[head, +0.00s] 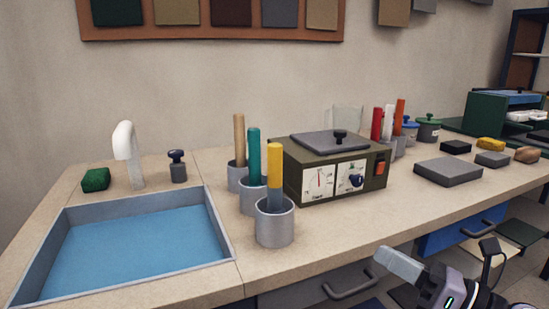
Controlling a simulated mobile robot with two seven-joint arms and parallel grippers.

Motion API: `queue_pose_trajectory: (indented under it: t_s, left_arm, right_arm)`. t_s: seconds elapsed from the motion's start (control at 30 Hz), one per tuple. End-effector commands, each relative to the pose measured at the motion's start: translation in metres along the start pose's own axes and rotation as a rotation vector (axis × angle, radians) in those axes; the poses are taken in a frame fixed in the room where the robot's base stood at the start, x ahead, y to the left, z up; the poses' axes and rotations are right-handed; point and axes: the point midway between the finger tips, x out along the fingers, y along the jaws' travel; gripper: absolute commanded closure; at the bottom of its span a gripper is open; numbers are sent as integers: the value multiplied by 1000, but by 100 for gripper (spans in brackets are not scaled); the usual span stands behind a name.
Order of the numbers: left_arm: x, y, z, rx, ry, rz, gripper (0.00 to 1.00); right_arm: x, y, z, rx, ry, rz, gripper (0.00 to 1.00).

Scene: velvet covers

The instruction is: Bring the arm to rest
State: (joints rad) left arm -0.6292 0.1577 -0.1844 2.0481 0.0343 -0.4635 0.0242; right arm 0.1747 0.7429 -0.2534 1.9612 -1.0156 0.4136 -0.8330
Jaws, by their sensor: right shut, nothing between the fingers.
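My right gripper (385,257) shows at the lower right of the head view, in front of the counter's front edge and beside a drawer handle. Its fingers are shut with nothing between them, and it appears apart from the counter. My left gripper is out of view.
The counter (345,222) holds a blue-bottomed sink (140,245) at left and several grey cups with coloured rods, the nearest (275,222) near the front edge. An olive box (335,170) with dials stands behind. A drawer handle (350,285) juts out below.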

Motion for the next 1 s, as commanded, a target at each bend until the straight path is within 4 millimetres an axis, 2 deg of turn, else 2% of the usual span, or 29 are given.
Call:
queue_pose_trajectory:
  t_s: [0.03,0.17,0.27,0.4,0.57,0.7,0.73,0.77,0.8,1.0]
  left_arm:
    - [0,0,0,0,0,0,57]
    - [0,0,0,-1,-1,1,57]
    - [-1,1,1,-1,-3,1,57]
    - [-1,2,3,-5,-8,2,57]
    - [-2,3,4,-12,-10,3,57]
    - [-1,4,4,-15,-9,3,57]
    - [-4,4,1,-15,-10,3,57]
    - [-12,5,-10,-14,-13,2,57]
    - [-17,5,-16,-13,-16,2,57]
    - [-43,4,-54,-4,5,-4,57]
  right_arm:
    - [-4,-2,-17,223,-70,-35,100]
    - [-22,-19,-56,784,-253,-155,100]
    - [-45,-34,-100,1210,-402,-274,100]
    - [-84,-41,-176,1765,-624,-467,100]
    - [-127,-22,-259,2265,-879,-687,100]
    - [-159,12,-321,2608,-1105,-877,100]
    - [-162,20,-325,2655,-1141,-904,100]
    - [-158,20,-307,2634,-1126,-885,100]
    - [-156,22,-298,2625,-1121,-881,100]
    - [-154,37,-263,2607,-1122,-882,100]
